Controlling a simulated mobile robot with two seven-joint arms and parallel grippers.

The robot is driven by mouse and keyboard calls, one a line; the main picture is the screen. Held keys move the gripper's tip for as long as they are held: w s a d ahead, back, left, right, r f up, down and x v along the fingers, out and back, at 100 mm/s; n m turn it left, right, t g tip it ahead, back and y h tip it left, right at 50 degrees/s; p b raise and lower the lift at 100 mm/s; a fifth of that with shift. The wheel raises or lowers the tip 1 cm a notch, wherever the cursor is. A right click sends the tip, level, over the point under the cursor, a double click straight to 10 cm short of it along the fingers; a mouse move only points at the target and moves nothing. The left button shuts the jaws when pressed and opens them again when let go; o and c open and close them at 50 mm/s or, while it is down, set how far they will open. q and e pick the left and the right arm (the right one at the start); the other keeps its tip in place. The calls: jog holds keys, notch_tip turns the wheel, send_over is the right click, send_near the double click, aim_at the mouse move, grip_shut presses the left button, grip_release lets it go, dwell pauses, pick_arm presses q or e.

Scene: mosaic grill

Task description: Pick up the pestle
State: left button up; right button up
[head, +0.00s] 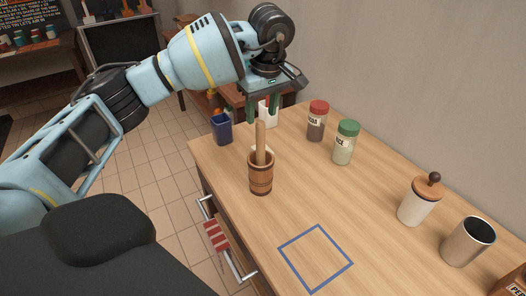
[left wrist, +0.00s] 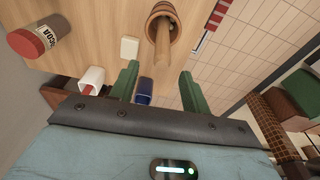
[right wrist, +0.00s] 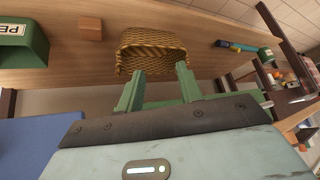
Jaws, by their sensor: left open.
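The wooden pestle (head: 260,141) stands nearly upright in the brown wooden mortar (head: 260,181), near the left edge of the table. Its upper shaft shows above the rim. My left gripper (head: 263,108) is open and empty, beyond and above the pestle in the head view, apart from it. In the left wrist view the pestle (left wrist: 162,42) and mortar (left wrist: 176,14) show ahead of the open fingers (left wrist: 159,68), with nothing between the fingertips. My right gripper (right wrist: 161,68) shows only in its wrist view, open, with a wicker basket (right wrist: 150,50) just ahead.
A red-lidded jar (head: 316,124) and a green-lidded jar (head: 344,146) stand right of the mortar. A blue container (head: 222,129) is behind left. A white canister (head: 414,206) and metal cup (head: 467,242) stand at right. The blue-outlined square (head: 282,247) is empty.

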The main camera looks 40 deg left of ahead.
aim_at(260, 134)
pick_arm(q)
jog(key=shift+f, duration=0.2)
jog(key=shift+a+f, duration=0.1)
jog(key=shift+f, duration=0.75)
jog(key=shift+a+f, duration=0.15)
jog(key=shift+f, duration=1.3)
jog(key=shift+a+f, duration=0.1)
jog(key=shift+f, duration=1.3)
grip_shut()
